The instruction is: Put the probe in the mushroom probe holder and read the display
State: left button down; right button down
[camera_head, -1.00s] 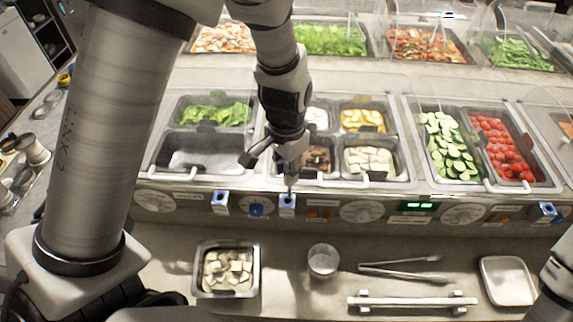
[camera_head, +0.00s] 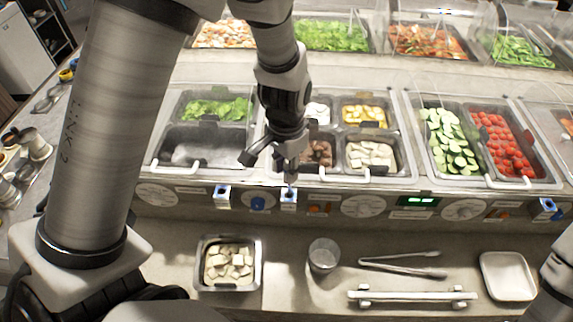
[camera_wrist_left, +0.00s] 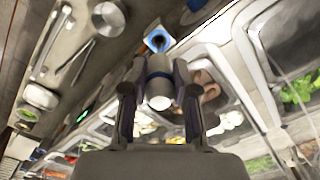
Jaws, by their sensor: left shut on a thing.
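My left gripper (camera_head: 290,165) is shut on the probe and holds it just above a blue-and-white holder (camera_head: 289,195) on the front panel. In the left wrist view the probe's pale, rounded handle (camera_wrist_left: 159,88) sits between the two fingers (camera_wrist_left: 158,100), and the blue holder (camera_wrist_left: 157,40) lies just beyond. The probe's tip is too small to tell whether it is inside the holder. Other blue holders stand at the left (camera_head: 222,194) and far right (camera_head: 548,207). A green-lit display (camera_head: 418,201) is on the panel; its digits are unreadable. My right gripper is not visible.
Food pans fill the counter behind the panel, under clear guards. On the front ledge are a metal pan (camera_head: 257,270) of pale pieces, a metal cup (camera_head: 323,256), tongs (camera_head: 403,267), a white bar handle (camera_head: 412,296) and a white tray (camera_head: 507,275).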

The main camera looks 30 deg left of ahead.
aim_at(286, 184)
pick_arm(q)
jog(key=shift+s+f, duration=0.1)
jog(key=shift+f, duration=0.05)
jog(key=shift+f+b, duration=0.85)
jog(key=shift+f, duration=0.3)
jog(key=shift+f, duration=0.1)
jog(key=shift+f+b, duration=0.95)
jog(key=shift+f, duration=0.25)
jog(key=shift+r, duration=0.15)
dwell(2.7)
notch_tip(286, 184, up, 5)
jog(key=p, duration=0.5)
jog(key=shift+r, duration=0.15)
jog(key=shift+r+p, duration=0.55)
jog(key=shift+r, duration=0.45)
